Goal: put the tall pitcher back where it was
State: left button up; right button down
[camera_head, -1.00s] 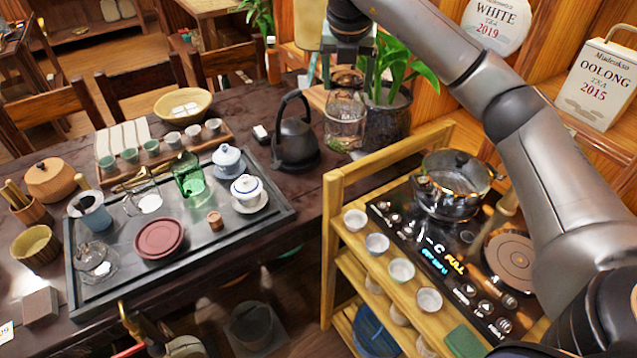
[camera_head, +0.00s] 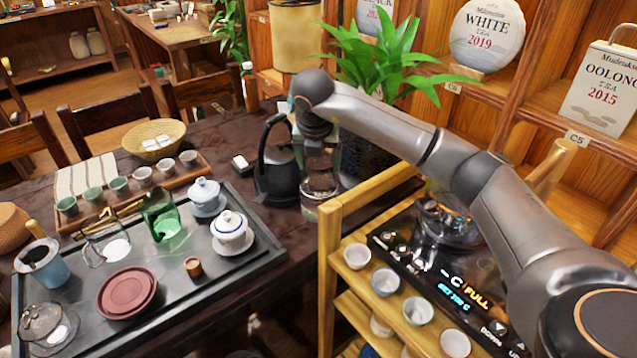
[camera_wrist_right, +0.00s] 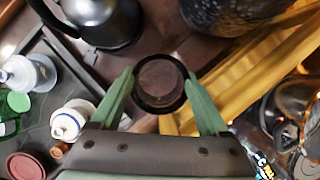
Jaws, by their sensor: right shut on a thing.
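My right gripper (camera_head: 322,168) reaches in from the right and points down. It is shut on a clear glass vessel (camera_head: 319,190), which I take for the tall pitcher. The vessel is upright, with dark, round shapes showing through its glass. It is beside the black kettle (camera_head: 277,165), near the right end of the dark table (camera_head: 215,138). I cannot tell whether its base touches the table. In the right wrist view its round dark rim (camera_wrist_right: 160,82) sits between the two green fingers. My left gripper is in neither view.
The wooden cart (camera_head: 328,250) stands close at the right of the vessel, its post near it. A potted plant (camera_head: 395,55) is behind. The dark tea tray (camera_head: 262,254) with cups, green glass and a gaiwan (camera_head: 231,232) lies left. Bare tabletop lies between tray and kettle.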

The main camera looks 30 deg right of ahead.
jog(key=shift+f, duration=2.1)
grip_release()
jog(key=shift+f, duration=0.1)
jog(key=shift+a+r, duration=0.1)
jog(key=shift+r, duration=0.25)
jog(key=v, duration=1.1)
jog(key=shift+s+r, duration=0.15)
jog(key=shift+r, duration=0.05)
jog(key=shift+a, duration=0.15)
